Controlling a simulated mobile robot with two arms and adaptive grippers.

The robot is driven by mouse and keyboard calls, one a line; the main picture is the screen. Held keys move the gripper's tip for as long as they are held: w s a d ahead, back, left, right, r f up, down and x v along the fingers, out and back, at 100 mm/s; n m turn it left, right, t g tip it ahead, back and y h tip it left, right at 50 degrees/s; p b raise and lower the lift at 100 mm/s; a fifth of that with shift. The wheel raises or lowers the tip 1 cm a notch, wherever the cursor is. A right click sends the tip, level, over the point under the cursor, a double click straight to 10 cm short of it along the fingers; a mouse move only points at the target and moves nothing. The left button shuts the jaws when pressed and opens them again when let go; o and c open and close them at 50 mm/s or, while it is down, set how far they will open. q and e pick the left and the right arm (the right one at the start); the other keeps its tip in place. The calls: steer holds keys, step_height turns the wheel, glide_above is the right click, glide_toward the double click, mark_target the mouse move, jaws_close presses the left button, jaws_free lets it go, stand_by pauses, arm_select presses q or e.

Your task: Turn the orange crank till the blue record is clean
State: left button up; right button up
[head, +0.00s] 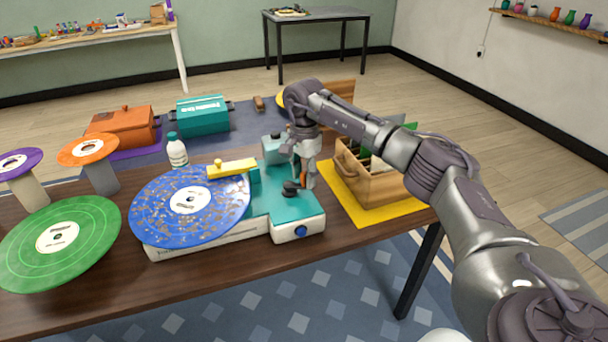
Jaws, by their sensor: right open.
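The blue record (165,208) lies on a teal and white cleaning machine (285,208), with grey-brown specks across much of its face. A yellow arm (232,169) reaches over the record's back edge. My right gripper (300,184) points down over the right part of the machine, open. A small bit of orange (304,178), which looks like the crank, shows at its fingers. The gripper hides most of the crank, and I cannot tell whether they touch. My left gripper is not in view.
A green record (85,246) lies left of the machine, with purple (14,164) and orange (86,150) records on stands behind. A white bottle (177,152) stands behind the blue record. A wooden crate (378,188) sits on a yellow mat (350,206) at right.

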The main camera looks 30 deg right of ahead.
steer(key=shift+f, duration=0.15)
jaws_close()
